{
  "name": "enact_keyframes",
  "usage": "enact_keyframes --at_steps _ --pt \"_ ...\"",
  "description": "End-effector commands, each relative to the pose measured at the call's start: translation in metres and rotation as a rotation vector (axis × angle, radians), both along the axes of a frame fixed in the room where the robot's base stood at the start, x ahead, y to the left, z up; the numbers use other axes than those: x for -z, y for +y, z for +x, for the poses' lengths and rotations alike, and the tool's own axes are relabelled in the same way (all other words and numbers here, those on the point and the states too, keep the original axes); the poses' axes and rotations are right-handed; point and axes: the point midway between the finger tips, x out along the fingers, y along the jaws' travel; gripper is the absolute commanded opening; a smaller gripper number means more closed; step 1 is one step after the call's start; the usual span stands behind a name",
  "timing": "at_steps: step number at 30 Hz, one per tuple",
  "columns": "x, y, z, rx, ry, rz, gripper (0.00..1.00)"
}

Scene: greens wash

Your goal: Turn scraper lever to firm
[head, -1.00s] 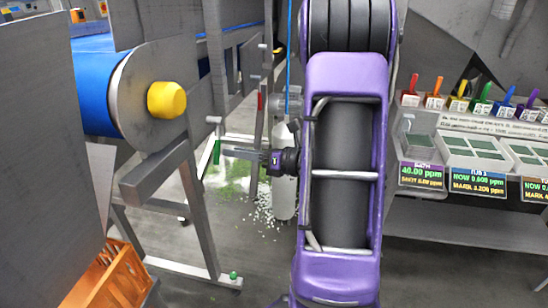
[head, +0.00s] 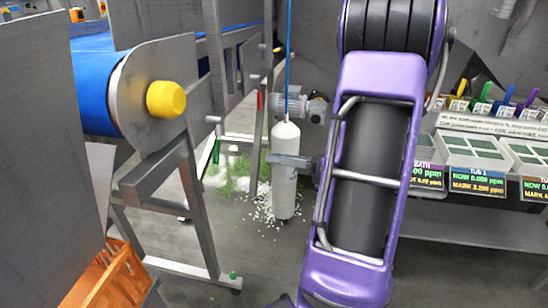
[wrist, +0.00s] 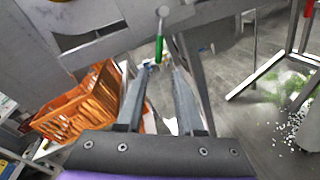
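A lever with a green grip (head: 216,150) hangs straight down from a small grey pivot on the conveyor frame in the head view. It also shows at the top middle of the wrist view (wrist: 159,48). I take it for the scraper lever; no firm mark is readable.
A red-gripped lever (head: 259,101) hangs farther back. The conveyor has a blue belt (head: 92,95) and yellow knob (head: 166,99). An orange crate (head: 118,278) stands lower left. A signed counter (head: 440,215) is at right.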

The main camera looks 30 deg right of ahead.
Motion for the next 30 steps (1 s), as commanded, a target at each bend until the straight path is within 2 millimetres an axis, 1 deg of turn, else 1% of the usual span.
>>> enact_keyframes --at_steps 1,5,6,8,12,15,18,21,24,28,30 --pt "0.002 0.001 0.002 0.0 -0.012 -0.024 0.26" --pt "0.008 0.004 0.011 0.009 -0.1 -0.204 0.02" --pt "0.01 0.006 0.015 0.014 -0.141 -0.29 0.0" --pt "0.014 0.008 0.021 0.018 -0.208 -0.436 0.0" --pt "0.02 0.012 0.035 0.017 -0.36 -0.797 0.0" --pt "0.023 0.015 0.042 0.005 -0.449 -1.036 0.0" --pt "0.025 0.017 0.047 -0.011 -0.516 -1.231 0.0" --pt "0.025 0.018 0.05 -0.026 -0.561 -1.367 0.0" --pt "0.025 0.018 0.051 -0.039 -0.584 -1.444 0.0" --pt "0.026 0.02 0.057 -0.044 -0.593 -1.473 0.0" --pt "0.028 0.022 0.064 -0.045 -0.593 -1.473 0.0"
